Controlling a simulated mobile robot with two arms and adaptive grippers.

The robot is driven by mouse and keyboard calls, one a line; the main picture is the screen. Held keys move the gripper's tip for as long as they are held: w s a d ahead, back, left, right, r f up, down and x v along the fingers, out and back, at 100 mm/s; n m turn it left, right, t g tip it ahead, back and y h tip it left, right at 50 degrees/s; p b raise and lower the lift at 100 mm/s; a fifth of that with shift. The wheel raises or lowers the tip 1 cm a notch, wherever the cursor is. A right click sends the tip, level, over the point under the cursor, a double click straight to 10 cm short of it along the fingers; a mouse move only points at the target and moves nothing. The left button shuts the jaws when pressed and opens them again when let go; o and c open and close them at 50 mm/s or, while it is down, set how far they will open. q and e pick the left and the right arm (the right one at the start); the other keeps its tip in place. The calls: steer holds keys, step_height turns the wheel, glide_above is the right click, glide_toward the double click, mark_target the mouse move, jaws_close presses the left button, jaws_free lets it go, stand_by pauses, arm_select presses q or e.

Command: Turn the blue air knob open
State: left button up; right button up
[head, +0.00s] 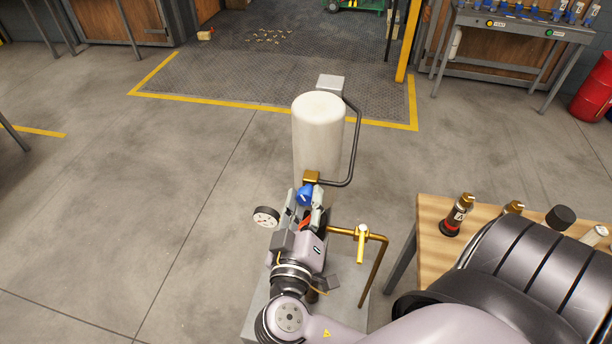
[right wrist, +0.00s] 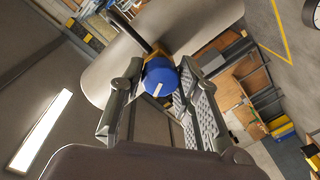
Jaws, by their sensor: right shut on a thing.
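The blue air knob (head: 304,194) sits on a brass fitting (head: 311,177) at the lower front of a tall white cylinder (head: 318,135). My right gripper (head: 307,201) is at the knob, with its fingers on either side, shut on it. In the right wrist view the round knob (right wrist: 159,80), with a pale line on its face, lies between the fingertips (right wrist: 157,84). The fingers hide part of its sides. My left gripper is not in view.
A gauge (head: 266,216) stands just left of the gripper, and a brass pipe with a yellow handle (head: 361,246) to its right. The floor at left is clear.

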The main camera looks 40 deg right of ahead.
steer(key=n, duration=0.6)
steer(key=n+g, duration=0.1)
steer(key=n, duration=0.4)
steer(key=shift+a+n+p, duration=0.1)
steer(key=shift+n+p, duration=0.2)
steer(key=shift+n, duration=0.1)
stand_by(0.4)
steer(key=o, duration=1.1)
steer(key=shift+h, duration=0.3)
steer(key=shift+o, duration=0.2)
